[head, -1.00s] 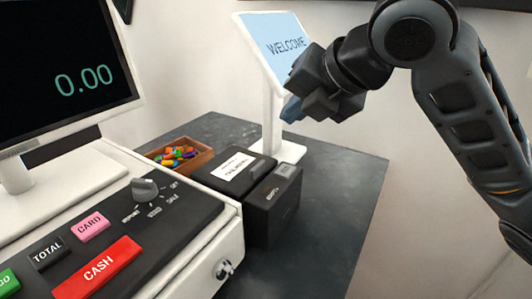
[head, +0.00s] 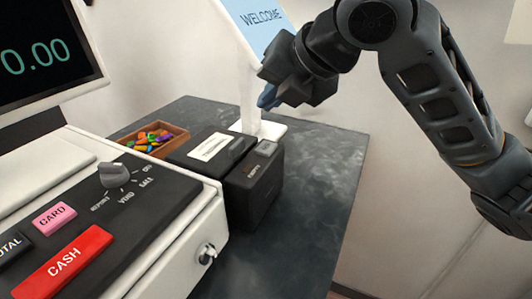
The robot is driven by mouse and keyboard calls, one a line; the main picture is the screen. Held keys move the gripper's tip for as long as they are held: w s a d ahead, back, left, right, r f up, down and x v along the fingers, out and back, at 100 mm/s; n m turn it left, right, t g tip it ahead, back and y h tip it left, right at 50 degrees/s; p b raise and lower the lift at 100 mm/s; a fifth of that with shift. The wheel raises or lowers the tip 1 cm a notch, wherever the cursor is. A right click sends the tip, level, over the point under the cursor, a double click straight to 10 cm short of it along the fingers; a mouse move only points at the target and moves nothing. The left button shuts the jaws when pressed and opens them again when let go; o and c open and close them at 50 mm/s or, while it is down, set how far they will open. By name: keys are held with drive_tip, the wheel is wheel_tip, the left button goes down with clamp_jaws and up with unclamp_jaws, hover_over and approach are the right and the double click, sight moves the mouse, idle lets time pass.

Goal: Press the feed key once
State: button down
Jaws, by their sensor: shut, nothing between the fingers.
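A black printer box (head: 252,188) stands on the dark counter beside the cash register. Small lettering on the box near the key is too small to read.
A white-stemmed customer display (head: 250,85) reading WELCOME stands close behind my gripper. A wooden tray (head: 122,150) of colourful pieces lies to the left. The register (head: 150,240) with its keys and dial fills the lower left. The counter (head: 310,185) right of the printer is clear.

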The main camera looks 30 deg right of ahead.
sight(271, 149)
drive_tip(key=shift+f+b, duration=1.95)
drive_tip(key=shift+f, duration=0.85)
drive_tip(key=shift+f, duration=0.15)
drive_tip(key=shift+f+b, duration=0.25)
drive_tip(key=shift+b, duration=0.25)
drive_tip(key=shift+f+b, duration=0.45)
drive_tip(key=shift+r, duration=0.15)
idle(0.4)
drive_tip(key=shift+r+p, duration=0.6)
drive_tip(key=shift+r, duration=0.15)
drive_tip(key=shift+r+p, duration=1.75)
drive_tip(key=shift+r, duration=0.7)
